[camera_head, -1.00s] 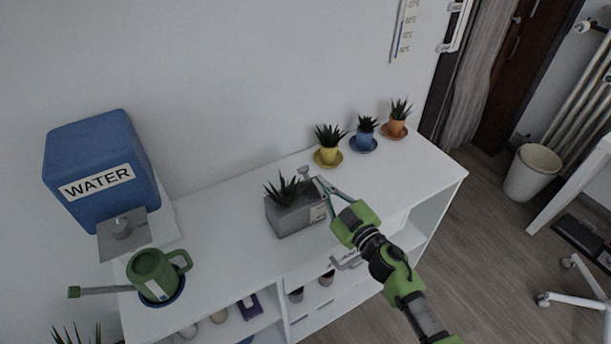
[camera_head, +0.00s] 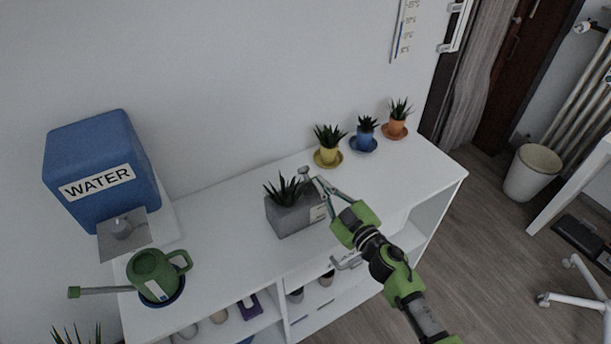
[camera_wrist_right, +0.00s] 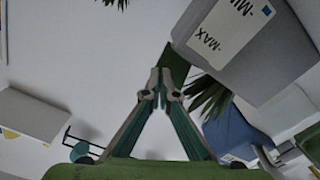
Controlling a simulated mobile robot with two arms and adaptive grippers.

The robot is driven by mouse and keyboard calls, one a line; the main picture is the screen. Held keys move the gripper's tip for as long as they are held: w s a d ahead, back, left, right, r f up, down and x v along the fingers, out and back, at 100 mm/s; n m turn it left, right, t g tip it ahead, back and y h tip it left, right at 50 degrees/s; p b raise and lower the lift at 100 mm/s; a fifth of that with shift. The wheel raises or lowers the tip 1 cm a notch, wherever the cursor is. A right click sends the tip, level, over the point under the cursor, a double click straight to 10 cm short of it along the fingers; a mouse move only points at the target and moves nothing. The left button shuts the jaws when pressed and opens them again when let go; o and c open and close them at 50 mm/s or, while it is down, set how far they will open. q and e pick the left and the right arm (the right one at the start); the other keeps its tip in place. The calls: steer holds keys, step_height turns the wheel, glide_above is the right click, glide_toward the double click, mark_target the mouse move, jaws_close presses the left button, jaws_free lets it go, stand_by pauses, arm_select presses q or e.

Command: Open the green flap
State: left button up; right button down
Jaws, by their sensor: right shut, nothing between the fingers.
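The grey planter (camera_head: 296,216) with a spiky plant stands on the white shelf top. A small flap-like piece (camera_head: 304,172) rises at its back right corner and looks grey in the head view. In the right wrist view a dark green flap (camera_wrist_right: 174,66) shows beside the planter (camera_wrist_right: 255,55), just beyond my fingertips. My right gripper (camera_head: 316,180) is shut and empty, its tips close to the flap. The shut tips also show in the wrist view (camera_wrist_right: 160,92). I cannot tell if they touch the flap. My left gripper is not in view.
Yellow (camera_head: 328,155), blue (camera_head: 366,136) and orange (camera_head: 396,127) plant pots stand on saucers behind. A blue water tank (camera_head: 95,185) and a green watering can (camera_head: 150,272) are at the left. The shelf top (camera_head: 215,235) left of the planter is clear.

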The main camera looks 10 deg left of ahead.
steer(key=shift+w+a, duration=0.15)
steer(key=shift+w, duration=0.1)
steer(key=shift+b+x, duration=0.55)
steer(key=shift+x, duration=1.2)
steer(key=shift+p+v, duration=0.7)
steer(key=shift+v, duration=0.75)
steer(key=p+v, duration=0.1)
steer(key=v, duration=0.4)
steer(key=shift+s+p, duration=0.1)
steer(key=shift+p, duration=0.25)
